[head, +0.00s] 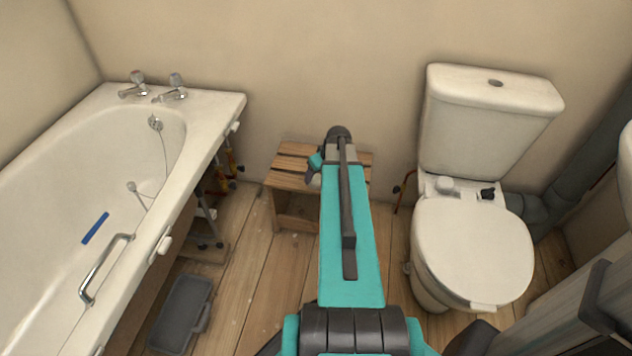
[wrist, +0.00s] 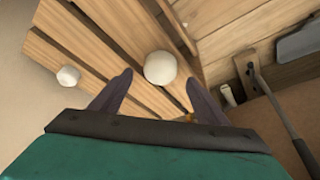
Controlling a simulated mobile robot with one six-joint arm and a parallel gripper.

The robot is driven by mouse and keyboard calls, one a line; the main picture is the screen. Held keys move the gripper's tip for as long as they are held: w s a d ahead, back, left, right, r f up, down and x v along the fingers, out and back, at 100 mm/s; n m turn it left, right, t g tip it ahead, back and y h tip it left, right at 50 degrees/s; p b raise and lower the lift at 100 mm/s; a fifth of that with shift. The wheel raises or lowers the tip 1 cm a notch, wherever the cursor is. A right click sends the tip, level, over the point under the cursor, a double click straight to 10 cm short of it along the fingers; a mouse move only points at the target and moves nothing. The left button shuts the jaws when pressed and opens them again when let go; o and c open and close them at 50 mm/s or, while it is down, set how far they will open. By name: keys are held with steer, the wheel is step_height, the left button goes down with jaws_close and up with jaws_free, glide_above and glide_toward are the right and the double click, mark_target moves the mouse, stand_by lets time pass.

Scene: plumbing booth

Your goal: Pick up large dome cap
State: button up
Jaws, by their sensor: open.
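A large white dome cap (wrist: 160,67) sits on a slatted wooden stool in the wrist view. A smaller white cap (wrist: 68,75) lies on the same stool to its left. My gripper (wrist: 160,77) is open, its two dark fingertips on either side of the large cap's near edge. I cannot tell its height above the cap or whether it touches. In the head view my gripper (head: 314,170) is over the stool (head: 290,181), and my arm covers much of the stool top. I cannot make out the caps clearly there.
A bathtub (head: 200,160) with taps stands on the left and a toilet (head: 473,250) on the right. A grey toolbox (head: 182,312) lies on the floor by the tub. The wall (head: 330,60) is close behind the stool. Floorboards (head: 250,260) are clear before the stool.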

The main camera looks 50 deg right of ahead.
mark_target(318, 178)
steer(key=shift+b+x, duration=0.4)
steer(key=shift+x, duration=1.55)
steer(key=shift+s, duration=0.1)
steer(key=c, duration=1.1)
steer(key=shift+r, duration=0.4)
step_height(318, 178, up, 3)
steer(key=shift+r+p, duration=0.15)
steer(key=shift+p, duration=0.55)
steer(key=s+a+p, duration=0.3)
steer(key=s+p, duration=0.1)
steer(key=p, duration=0.1)
steer(key=s+a+p, duration=0.3)
steer(key=s+p, duration=0.1)
steer(key=p, duration=0.2)
steer(key=s+a+r+p, duration=0.1)
steer(key=s+a+p, duration=0.3)
steer(key=p, duration=0.2)
steer(key=shift+a, duration=0.1)
